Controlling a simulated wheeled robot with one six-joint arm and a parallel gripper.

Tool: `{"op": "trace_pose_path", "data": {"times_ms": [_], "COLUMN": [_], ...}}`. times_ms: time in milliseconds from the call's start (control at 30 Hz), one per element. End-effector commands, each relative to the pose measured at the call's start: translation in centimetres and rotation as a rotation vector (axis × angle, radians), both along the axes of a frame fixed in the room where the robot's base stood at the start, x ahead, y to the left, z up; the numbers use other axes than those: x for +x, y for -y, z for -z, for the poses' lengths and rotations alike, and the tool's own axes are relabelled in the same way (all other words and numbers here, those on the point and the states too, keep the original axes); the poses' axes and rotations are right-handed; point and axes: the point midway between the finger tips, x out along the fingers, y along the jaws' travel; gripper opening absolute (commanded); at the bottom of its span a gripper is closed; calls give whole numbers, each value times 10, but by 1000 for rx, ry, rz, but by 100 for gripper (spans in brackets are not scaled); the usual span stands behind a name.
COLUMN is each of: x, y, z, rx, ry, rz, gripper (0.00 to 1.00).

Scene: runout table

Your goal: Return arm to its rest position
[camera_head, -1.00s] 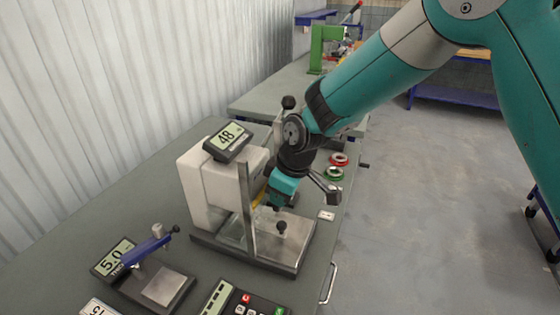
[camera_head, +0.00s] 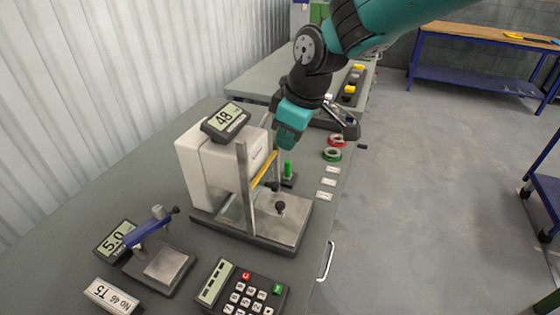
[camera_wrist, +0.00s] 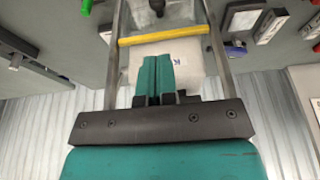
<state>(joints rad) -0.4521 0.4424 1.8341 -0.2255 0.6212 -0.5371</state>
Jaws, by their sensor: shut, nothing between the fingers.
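The yellow bar (camera_head: 264,170) also shows in the head view, between the machine's metal posts. I cannot tell the exact gap between my fingers and the machine.
A small gauge (camera_head: 155,262) with a "5.0" display and a keypad (camera_head: 240,290) stand at the front of the table. Red (camera_head: 336,140) and green (camera_head: 332,154) rings and small labels lie near the right edge. A blue-framed bench (camera_head: 470,85) stands behind.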

Motion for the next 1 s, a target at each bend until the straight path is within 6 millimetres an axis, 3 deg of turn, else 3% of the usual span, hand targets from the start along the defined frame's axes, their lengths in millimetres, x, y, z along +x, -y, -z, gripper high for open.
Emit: {"op": "trace_pose_path", "data": {"times_ms": [233,367,467,600,800,1000], "x": [-4,-24,-59,-124,-205,-240], "y": [9,22,42,72,100,109], "z": [-27,-39,-50,-58,-53,-46], "rx": [2,15,37,74,113,128], "ry": [-1,-22,-63,-140,-236,-280], "rz": [5,46,121,252,407,474], "gripper": [0,0,0,0,0,0]}}
